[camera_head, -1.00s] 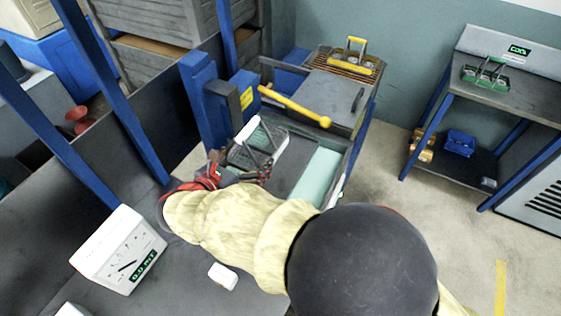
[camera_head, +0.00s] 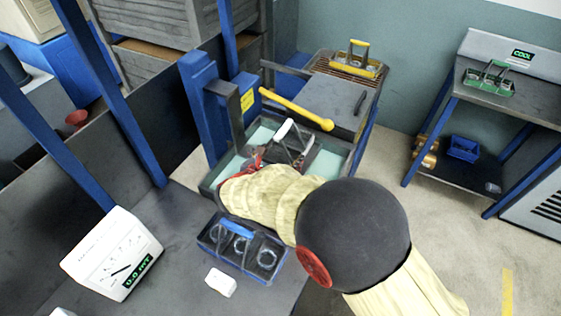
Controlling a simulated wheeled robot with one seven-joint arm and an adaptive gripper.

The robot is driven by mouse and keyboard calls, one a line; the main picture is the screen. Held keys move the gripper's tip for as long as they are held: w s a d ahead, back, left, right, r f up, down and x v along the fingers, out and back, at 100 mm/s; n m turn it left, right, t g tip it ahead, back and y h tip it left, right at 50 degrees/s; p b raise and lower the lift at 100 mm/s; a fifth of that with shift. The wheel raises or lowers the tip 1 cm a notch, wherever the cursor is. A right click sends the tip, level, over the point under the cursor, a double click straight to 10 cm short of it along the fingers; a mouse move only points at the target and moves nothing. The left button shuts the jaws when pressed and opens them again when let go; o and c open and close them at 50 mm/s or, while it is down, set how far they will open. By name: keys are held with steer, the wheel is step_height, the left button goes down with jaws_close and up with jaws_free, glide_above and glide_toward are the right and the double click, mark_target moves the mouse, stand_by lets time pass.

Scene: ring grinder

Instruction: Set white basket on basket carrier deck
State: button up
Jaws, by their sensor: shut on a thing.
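The white basket (camera_head: 285,128), with a pale handle and dark inside, is over the pale green sunken bay (camera_head: 328,163) of the station behind the near table. My gripper (camera_head: 277,150) is shut on it, from the near left; the arm hides most of the fingers. The basket sits low within the bay's outline; I cannot tell whether it touches the surface below. The carrier deck under it is hidden or hard to make out.
A yellow lever (camera_head: 297,108) crosses just behind the basket, with a blue post (camera_head: 207,110) to the left. A blue basket of rings (camera_head: 242,246), a white block (camera_head: 220,282) and a gauge (camera_head: 112,254) are on the near table. A yellow basket (camera_head: 358,62) stands behind.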

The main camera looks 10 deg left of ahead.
mark_target(281, 162)
steer(key=shift+f+b, duration=0.3)
steer(key=shift+f, duration=1.05)
steer(key=shift+a+f, duration=0.1)
steer(key=o, duration=1.2)
steer(key=shift+s, duration=0.1)
